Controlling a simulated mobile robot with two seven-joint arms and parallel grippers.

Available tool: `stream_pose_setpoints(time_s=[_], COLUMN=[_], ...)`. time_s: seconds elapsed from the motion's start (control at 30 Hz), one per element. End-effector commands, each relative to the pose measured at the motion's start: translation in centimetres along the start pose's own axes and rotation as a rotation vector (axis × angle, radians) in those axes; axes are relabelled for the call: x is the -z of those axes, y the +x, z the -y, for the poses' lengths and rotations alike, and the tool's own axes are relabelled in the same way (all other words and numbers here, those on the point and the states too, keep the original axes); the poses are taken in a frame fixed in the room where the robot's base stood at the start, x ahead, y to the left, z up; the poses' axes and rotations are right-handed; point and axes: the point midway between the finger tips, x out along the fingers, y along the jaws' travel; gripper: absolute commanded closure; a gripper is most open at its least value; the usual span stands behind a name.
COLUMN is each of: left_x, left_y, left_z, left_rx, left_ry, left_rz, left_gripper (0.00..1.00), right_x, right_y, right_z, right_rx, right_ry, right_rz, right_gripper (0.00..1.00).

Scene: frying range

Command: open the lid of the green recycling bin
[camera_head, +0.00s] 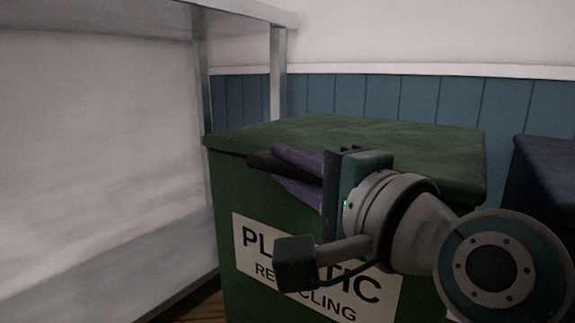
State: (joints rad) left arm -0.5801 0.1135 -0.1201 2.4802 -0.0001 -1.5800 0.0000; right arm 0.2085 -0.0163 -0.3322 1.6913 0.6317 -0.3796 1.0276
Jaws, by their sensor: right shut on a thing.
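The green recycling bin (222,220) stands in front of me with a white "PLASTIC RECYCLING" label (262,250) on its front. Its green lid (400,140) lies flat on top and looks closed. My right gripper (280,164) reaches in from the right, with its purple fingers at the lid's front edge, left of the middle. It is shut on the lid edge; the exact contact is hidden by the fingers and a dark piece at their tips. My right wrist covers part of the label and the front right of the bin. My left gripper is not in view.
A metal shelf or table with a pale side and grey legs (278,75) stands close on the left. A dark blue bin (545,160) is at the right edge. A blue panelled wall (400,98) is behind the bin. Free space shows above the lid.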

Motion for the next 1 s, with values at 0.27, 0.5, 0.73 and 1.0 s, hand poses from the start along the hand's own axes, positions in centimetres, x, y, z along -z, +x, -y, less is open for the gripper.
stream_pose_setpoints(time_s=[0.27, 0.5, 0.73, 1.0], left_x=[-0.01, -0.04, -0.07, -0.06], left_y=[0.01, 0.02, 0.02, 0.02], left_z=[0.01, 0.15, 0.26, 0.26], left_rx=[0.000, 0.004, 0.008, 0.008], left_ry=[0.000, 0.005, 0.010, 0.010], left_rz=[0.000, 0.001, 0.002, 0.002], left_gripper=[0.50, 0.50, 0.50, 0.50], right_x=[0.01, 0.01, 0.01, 0.01], right_y=[-0.01, -0.01, -0.01, -0.01], right_z=[-0.03, -0.04, -0.05, -0.05], right_rx=[-0.001, -0.001, -0.001, -0.001], right_ry=[0.000, 0.000, 0.000, 0.000], right_rz=[0.000, 0.000, 0.000, 0.000], right_gripper=[1.00, 1.00, 1.00, 1.00])
